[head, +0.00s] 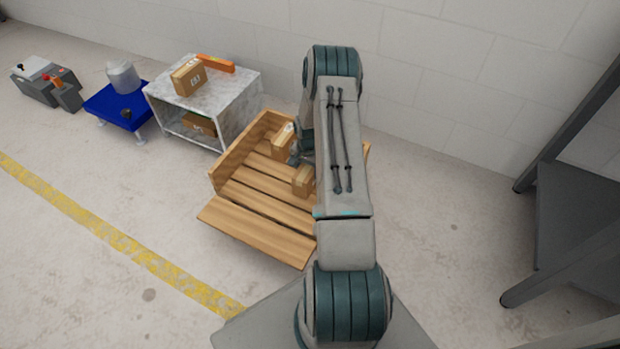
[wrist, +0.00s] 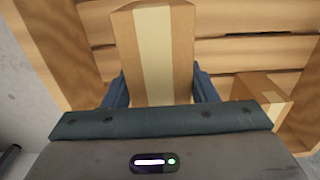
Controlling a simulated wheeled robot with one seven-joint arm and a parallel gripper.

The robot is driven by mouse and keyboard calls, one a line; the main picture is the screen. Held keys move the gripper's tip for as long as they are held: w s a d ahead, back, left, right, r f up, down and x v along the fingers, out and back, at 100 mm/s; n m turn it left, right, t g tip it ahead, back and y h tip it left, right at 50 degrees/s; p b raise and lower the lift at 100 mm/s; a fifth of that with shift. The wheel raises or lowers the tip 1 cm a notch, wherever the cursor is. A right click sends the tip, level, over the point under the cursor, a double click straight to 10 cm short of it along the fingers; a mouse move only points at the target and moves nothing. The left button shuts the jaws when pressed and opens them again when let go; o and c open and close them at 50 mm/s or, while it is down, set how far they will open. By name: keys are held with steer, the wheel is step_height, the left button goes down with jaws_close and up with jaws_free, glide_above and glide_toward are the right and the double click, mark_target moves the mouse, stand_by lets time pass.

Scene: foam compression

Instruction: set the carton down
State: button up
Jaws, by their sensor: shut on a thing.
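My gripper (wrist: 161,90) is shut on a brown carton (wrist: 153,55) with a pale tape strip, one blue finger on each side of it. In the head view, my gripper (head: 295,158) is partly hidden by my arm, and the carton beside it (head: 282,141) looks like the held one. It is over or in the slatted wooden crate (head: 257,214), near the back wall. I cannot tell whether the carton touches the slats. A second carton (head: 303,181) is in the crate; a carton also shows at the right of the wrist view (wrist: 262,92).
A marble-topped table (head: 230,86) left of the crate bears a carton (head: 188,77) and an orange item (head: 215,63). A blue platform (head: 117,107) with a grey container stands farther left. A dark frame (head: 575,220) is at right. Bare crate slats show at the front left.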

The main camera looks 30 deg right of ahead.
steer(key=shift+w+d+f, duration=0.55)
steer(key=shift+d+f, duration=0.1)
steer(key=shift+d, duration=0.2)
steer(key=shift+f+b, duration=1.2)
steer(key=shift+f, duration=0.7)
steer(key=shift+f, duration=0.1)
steer(key=o, duration=1.3)
steer(key=shift+o, duration=0.2)
